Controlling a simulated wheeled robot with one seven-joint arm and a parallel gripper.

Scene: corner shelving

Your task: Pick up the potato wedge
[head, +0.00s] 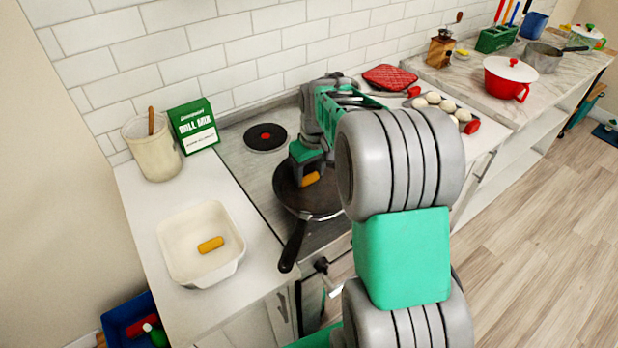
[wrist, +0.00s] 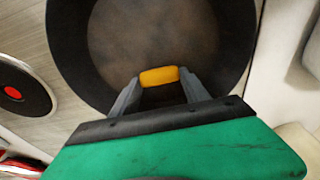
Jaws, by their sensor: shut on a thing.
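A yellow-orange potato wedge (wrist: 159,76) is between the two grey fingers of my gripper (wrist: 158,88) in the wrist view. The fingers are shut on it. In the head view the wedge (head: 310,179) shows beside my gripper (head: 299,180), over the dark frying pan (head: 318,200). The pan (wrist: 105,45) fills the background in the wrist view. I cannot tell whether the wedge touches the pan floor. A second yellow-orange wedge (head: 211,245) lies in the cream baking dish (head: 172,240) on the left counter.
The pan handle points toward the front. A bare burner (head: 265,136) is behind left. A green box (head: 193,126) and a utensil crock (head: 152,147) stand at the back left. Eggs (head: 440,103), a red potholder (head: 390,77) and a red pot (head: 509,78) are to the right.

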